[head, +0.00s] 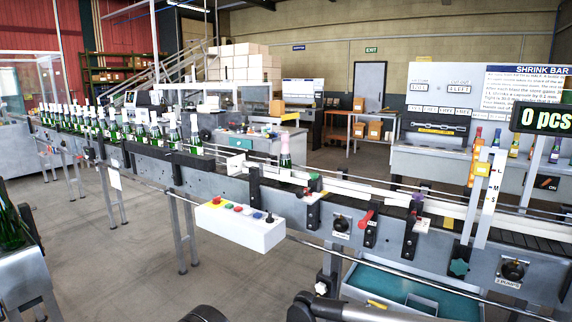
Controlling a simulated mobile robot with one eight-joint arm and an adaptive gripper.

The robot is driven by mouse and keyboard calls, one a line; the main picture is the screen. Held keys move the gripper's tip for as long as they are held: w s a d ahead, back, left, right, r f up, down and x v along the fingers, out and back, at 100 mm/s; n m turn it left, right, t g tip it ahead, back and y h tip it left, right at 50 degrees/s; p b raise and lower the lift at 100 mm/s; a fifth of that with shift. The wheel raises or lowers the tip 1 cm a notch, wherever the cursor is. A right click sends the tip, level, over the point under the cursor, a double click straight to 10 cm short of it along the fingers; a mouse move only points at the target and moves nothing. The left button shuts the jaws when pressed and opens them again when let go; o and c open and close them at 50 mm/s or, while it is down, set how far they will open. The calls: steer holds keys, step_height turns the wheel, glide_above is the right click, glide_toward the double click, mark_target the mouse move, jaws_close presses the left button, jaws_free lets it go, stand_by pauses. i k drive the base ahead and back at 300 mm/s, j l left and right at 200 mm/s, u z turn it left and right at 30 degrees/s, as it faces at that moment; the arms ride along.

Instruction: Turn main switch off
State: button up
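No control carries a label that I can read as the main switch. A white control box (240,226) on the conveyor's front has several coloured buttons on top. To its right on the grey conveyor side are a black rotary knob (341,224), a red-handled lever (366,219) and another black rotary knob (513,270) with a small label below. Dark arm parts of mine show along the bottom edge. My gripper's fingers are not visible, so its place relative to the controls cannot be told.
A display (542,119) reads "0 pcs". Open floor (130,265) lies at the lower left.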

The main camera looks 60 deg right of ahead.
mark_target(216, 200)
steer(key=z, duration=1.4)
